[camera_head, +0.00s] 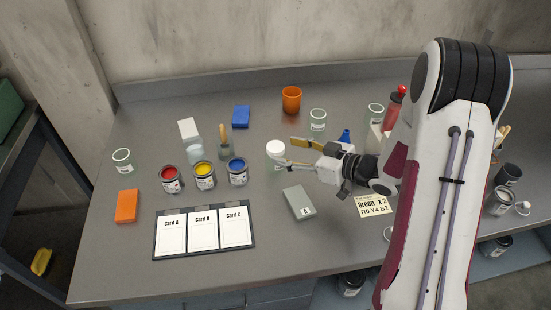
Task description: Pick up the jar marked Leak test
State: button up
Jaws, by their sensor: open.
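A clear glass jar with a white lid (275,147) stands upright on the grey bench, near its middle. My gripper (286,151) reaches in from the right with its fingers spread and pointing left at this jar. The lower fingertip overlaps the jar's right side in the picture; I cannot tell whether it touches. Nothing is held. Other glass jars stand at the left (123,160), behind my gripper (318,120) and further right (375,113). Jar labels are too small to read, so I cannot tell which says Leak test.
Red (171,180), yellow (204,176) and blue (238,172) paint tins stand left of the jar. A card board (158,252), grey block (299,203) and note (373,206) lie in front. An orange cup (291,99) stands behind.

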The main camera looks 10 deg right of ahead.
aim_at(283, 151)
jog(key=shift+x, duration=2.55)
jog(key=shift+f, duration=0.2)
jog(key=c, duration=1.2)
